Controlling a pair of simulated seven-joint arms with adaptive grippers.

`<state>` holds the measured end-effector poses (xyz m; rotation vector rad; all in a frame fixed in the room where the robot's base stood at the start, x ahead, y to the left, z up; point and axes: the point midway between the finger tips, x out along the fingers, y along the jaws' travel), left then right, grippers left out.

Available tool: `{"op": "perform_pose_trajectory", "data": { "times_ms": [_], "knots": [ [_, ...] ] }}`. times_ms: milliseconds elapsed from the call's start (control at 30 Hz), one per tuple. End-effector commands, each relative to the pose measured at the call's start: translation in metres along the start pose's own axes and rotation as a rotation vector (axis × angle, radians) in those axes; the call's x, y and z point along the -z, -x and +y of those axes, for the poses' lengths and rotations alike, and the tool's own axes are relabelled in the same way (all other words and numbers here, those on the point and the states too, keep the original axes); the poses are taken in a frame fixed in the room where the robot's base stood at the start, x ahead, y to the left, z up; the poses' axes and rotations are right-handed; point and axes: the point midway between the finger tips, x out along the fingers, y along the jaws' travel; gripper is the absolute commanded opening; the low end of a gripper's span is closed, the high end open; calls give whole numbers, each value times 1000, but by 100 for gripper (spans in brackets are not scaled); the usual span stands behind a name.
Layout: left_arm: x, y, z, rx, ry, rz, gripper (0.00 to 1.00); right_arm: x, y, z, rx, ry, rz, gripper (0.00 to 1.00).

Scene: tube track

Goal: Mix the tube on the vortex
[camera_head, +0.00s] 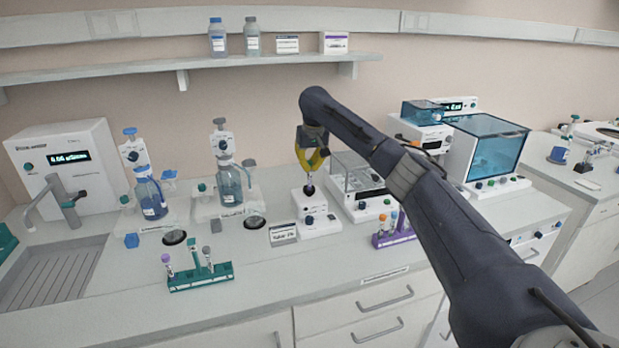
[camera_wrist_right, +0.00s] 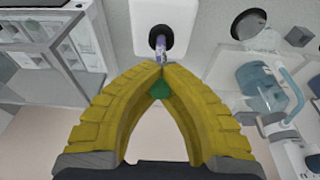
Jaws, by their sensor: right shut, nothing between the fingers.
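The vortex mixer (camera_head: 316,214) is a small white box with a black cup on top, in the middle of the bench. It also shows at the top of the right wrist view (camera_wrist_right: 183,12). A slim purplish tube (camera_wrist_right: 160,46) stands at the black cup, with its end close to my fingertips. My right gripper (camera_head: 318,160), with yellow fingers, is above the vortex, pointing down. In the right wrist view its fingertips (camera_wrist_right: 160,66) meet right by the tube; contact is hard to tell. A green piece shows between the fingers. My left gripper is out of view.
A green tube rack (camera_head: 201,278) with several tubes stands front left. A purple rack (camera_head: 393,240) with coloured caps is to the right, partly behind my arm. A small label stand (camera_head: 283,235) is left of the vortex. A glass-walled balance (camera_head: 356,182) stands close right.

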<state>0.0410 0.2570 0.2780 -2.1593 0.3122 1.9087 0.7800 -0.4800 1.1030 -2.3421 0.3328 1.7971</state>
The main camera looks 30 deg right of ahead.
Motion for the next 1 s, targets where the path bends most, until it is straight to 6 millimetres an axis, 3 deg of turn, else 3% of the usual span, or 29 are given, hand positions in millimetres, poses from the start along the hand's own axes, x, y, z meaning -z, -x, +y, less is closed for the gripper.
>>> {"op": "perform_pose_trajectory", "data": {
  "times_ms": [1000],
  "knots": [
    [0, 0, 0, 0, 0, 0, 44, -2, -6, 0, 0, 0, 0, 0]
  ]
}}
